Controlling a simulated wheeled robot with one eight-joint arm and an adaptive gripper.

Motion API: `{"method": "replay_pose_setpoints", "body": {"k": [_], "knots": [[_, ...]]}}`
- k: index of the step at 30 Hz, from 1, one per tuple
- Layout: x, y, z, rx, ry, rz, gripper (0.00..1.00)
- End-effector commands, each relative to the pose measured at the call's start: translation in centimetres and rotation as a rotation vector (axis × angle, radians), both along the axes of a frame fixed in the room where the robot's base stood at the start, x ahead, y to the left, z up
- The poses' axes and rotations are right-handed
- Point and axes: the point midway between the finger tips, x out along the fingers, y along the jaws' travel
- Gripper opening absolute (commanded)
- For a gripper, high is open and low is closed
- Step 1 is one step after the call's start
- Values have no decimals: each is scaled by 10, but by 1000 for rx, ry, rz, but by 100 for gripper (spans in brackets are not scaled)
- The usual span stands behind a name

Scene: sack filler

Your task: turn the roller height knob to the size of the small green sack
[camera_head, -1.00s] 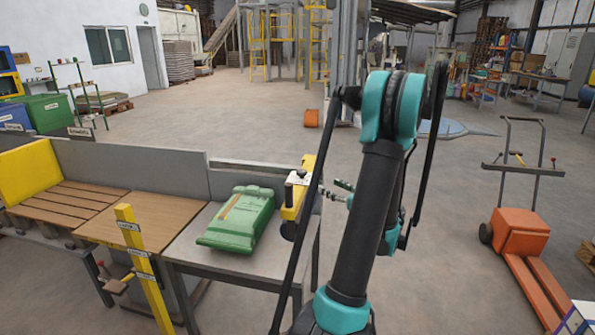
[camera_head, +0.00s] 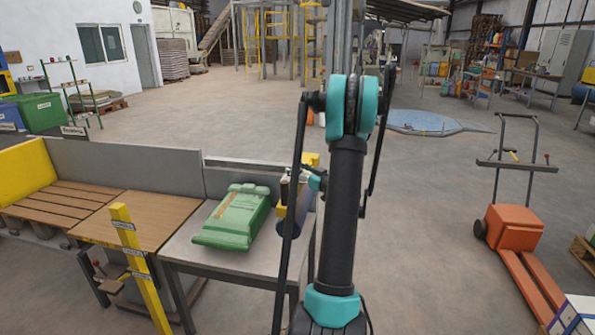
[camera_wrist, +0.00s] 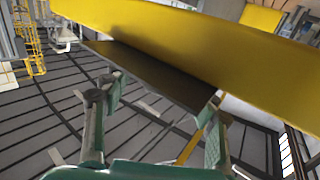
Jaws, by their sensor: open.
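The small green sack (camera_head: 237,217) lies flat on the grey table at the end of the bench. A yellow roller unit (camera_head: 310,160) stands at the table's right end, beside the sack, partly hidden by my arm. In the wrist view a broad yellow beam (camera_wrist: 200,50) crosses close above my gripper. My gripper (camera_wrist: 157,102) is open, its two fingers apart with nothing seen held between them. In the head view it is at the roller unit, mostly behind my arm. I cannot make out the height knob or its setting.
A yellow post (camera_head: 138,262) with small labels stands in front of the wooden bench (camera_head: 130,215). A grey back panel (camera_head: 125,168) runs behind the bench. An orange pallet truck (camera_head: 514,230) stands to the right, with clear floor between it and my arm.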

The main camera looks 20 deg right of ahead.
Motion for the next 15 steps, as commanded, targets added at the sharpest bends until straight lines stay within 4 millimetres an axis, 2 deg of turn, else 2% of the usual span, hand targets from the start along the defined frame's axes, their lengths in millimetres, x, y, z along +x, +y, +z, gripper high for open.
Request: {"method": "replay_pose_setpoints", "body": {"k": [10, 15], "knots": [[3, 1, 0, 0, 0, 1, 57], [3, 1, 0, 0, 0, 1, 36]]}}
